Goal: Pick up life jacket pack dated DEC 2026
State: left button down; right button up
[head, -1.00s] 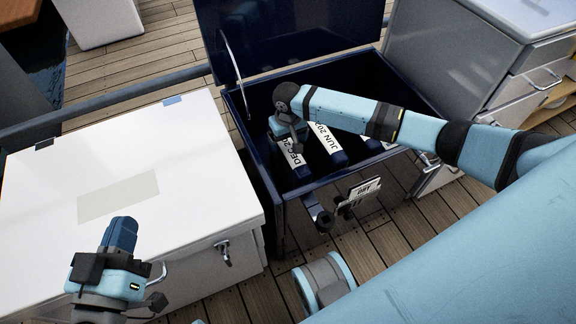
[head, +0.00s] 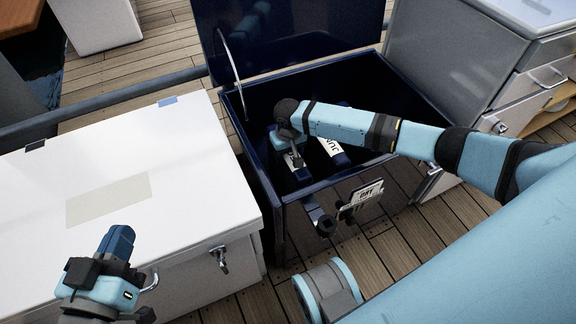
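The open dark blue locker (head: 262,192) holds navy packs with white label strips. The leftmost pack (head: 297,171) lies under my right gripper (head: 294,153); its label is mostly covered, though the earlier picture reads "DEC 20" there, with the rest of the year hidden. Beside it lies a pack whose label starts "JU" (head: 334,151). My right gripper points down into the locker at the leftmost pack; whether its fingers are open or closed on it is too small to tell. My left gripper (head: 117,242) is above the white chest's front edge, away from the packs; its fingers are not clear.
A white chest (head: 150,150) stands left of the locker, with a latch on its front. The locker lid (head: 290,35) is raised behind. Grey drawers (head: 500,85) stand at the right.

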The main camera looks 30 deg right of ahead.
grip_shut()
jog(key=shift+r, duration=0.15)
